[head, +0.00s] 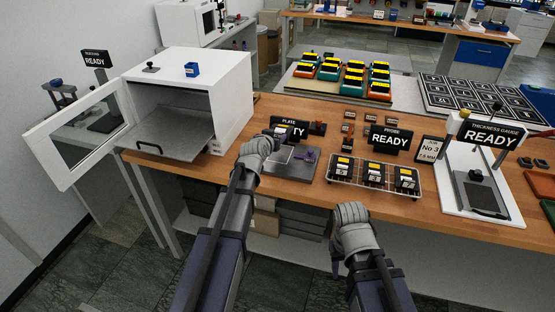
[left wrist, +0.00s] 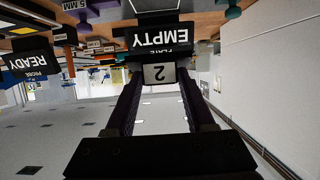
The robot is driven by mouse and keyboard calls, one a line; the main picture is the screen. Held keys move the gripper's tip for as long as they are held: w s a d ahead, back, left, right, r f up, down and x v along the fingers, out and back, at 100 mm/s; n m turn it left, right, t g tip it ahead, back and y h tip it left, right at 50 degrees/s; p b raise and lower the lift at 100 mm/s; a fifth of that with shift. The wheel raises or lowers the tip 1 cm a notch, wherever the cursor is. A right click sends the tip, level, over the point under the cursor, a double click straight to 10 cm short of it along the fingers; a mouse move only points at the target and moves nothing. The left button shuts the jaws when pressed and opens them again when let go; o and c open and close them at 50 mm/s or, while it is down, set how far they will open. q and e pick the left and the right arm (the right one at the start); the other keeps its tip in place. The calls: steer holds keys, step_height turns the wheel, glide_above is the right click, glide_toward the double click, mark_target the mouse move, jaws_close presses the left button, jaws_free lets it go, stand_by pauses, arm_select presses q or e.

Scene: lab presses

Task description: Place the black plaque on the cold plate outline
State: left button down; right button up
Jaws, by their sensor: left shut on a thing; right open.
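My left gripper (head: 276,137) is at the front left of the "PLATE EMPTY" sign (head: 300,129) and hides part of it. In the left wrist view its fingers (left wrist: 158,82) are shut on a small dark piece, taken as the black plaque (left wrist: 158,73), with a pale face marked "2". The plaque is hidden in the head view. The grey cold plate (head: 288,167) lies just right of and below the gripper, with a purple knob at its right side. My right gripper (head: 336,262) is open and empty, in front of the table edge.
A wire rack (head: 374,185) with three black labelled blocks stands right of the cold plate, before the PROBE sign (head: 390,139). A white chamber (head: 195,90) with its door open stands left. The thickness gauge (head: 480,185) stands right. Bare wood lies along the front edge.

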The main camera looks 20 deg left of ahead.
arm_select(q)
steer(key=b, duration=0.4)
glide_above(276, 164)
step_height(276, 164, down, 5)
steer(key=shift+f, duration=0.15)
steer(key=shift+f+b, duration=0.1)
steer(key=shift+b, duration=0.25)
step_height(276, 164, down, 4)
steer(key=b, duration=0.3)
steer(key=shift+r, duration=0.25)
steer(key=shift+f+b, duration=0.15)
steer(key=shift+b, duration=0.25)
steer(key=shift+c, duration=1.3)
jaws_free()
